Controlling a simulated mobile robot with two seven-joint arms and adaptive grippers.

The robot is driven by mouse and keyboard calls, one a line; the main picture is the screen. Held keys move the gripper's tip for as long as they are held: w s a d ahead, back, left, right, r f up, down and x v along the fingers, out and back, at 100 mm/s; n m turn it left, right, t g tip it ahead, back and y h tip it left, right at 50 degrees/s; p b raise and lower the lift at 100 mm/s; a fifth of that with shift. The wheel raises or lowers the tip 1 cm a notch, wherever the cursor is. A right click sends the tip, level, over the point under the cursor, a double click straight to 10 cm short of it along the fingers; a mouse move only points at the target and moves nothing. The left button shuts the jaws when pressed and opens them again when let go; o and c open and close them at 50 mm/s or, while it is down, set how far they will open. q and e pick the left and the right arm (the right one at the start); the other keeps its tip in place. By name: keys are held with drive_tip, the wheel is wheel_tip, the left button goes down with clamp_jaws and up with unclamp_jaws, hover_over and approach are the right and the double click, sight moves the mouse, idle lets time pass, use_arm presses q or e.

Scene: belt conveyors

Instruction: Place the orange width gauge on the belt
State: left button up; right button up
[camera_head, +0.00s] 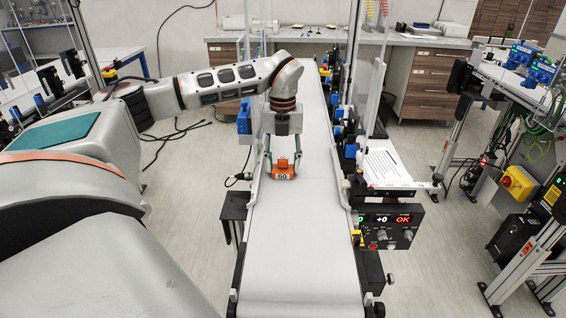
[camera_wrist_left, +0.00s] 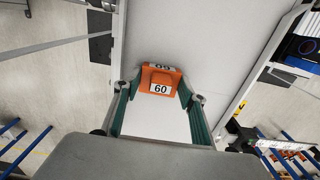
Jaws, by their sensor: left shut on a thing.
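The orange width gauge (camera_head: 283,168) carries a white label reading 60. It is between the fingers of my left gripper (camera_head: 283,172), over the left part of the white belt (camera_head: 305,240) in the head view. In the left wrist view the gauge (camera_wrist_left: 159,83) sits between the green fingers (camera_wrist_left: 157,100), with the belt (camera_wrist_left: 200,40) behind it. My left gripper is shut on the gauge. I cannot tell whether the gauge touches the belt. My right gripper is not in view.
A control box (camera_head: 390,225) with a red OK display stands at the belt's right edge. Clear upright panels (camera_head: 372,90) and blue sensors (camera_head: 349,150) line that side. The near part of the belt is bare. A yellow switch box (camera_head: 519,183) is far right.

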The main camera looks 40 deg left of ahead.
sight(283, 159)
use_arm(q)
drive_tip(key=o, duration=1.2)
drive_tip(key=shift+c, duration=0.2)
wheel_tip(283, 159, up, 12)
drive_tip(key=shift+d+r, duration=0.1)
